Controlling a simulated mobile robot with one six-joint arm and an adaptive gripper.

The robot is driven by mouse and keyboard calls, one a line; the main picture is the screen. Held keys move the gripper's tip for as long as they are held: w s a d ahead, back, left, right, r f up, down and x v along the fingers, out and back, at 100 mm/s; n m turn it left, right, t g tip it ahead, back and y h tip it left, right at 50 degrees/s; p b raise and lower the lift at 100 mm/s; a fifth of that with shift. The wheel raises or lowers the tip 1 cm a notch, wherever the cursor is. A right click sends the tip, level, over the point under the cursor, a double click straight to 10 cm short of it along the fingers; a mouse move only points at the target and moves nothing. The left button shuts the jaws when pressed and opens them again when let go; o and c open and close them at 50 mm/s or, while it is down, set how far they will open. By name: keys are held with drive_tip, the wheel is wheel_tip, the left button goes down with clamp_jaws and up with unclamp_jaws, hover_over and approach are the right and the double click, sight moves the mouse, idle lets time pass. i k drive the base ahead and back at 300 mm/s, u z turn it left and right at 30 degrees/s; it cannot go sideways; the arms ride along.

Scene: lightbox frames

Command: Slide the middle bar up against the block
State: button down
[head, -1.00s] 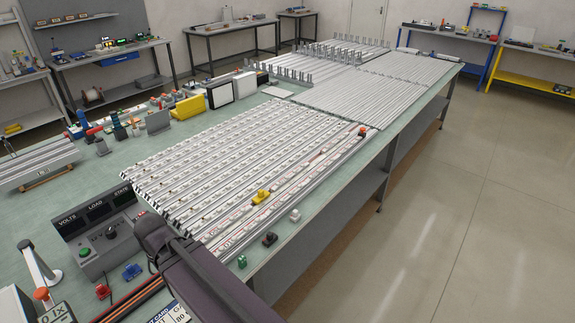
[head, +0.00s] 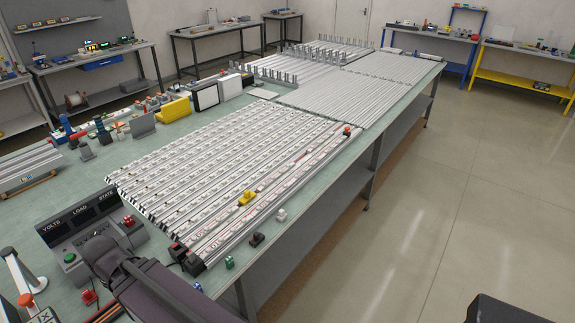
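Long pale bars lie side by side on the bench. Near the front edge, bars with red print (head: 212,239) run away from me; I cannot tell which one is the middle bar. A yellow block (head: 246,198) sits on or among these bars partway along. A small orange-and-dark block (head: 347,131) stands near their far end. Dark end pieces (head: 194,265) with some red sit at the near ends. I cannot tell which piece is the task's block. My purple-grey arm crosses the lower left, and my gripper does not show clearly in this view.
A grey meter box (head: 85,235) with dark displays stands left of the bars' near ends. Small white (head: 281,215), black (head: 257,239) and green (head: 229,262) pieces lie along the bench's front edge. More bars fill the bench's far half. The floor at right is open.

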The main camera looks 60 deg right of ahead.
sight(265, 184)
drive_tip(key=u, duration=0.1)
drive_tip(key=k, duration=1.35)
drive_tip(key=z, duration=1.55)
drive_tip(key=i, duration=1.45)
drive_tip(key=u, duration=0.05)
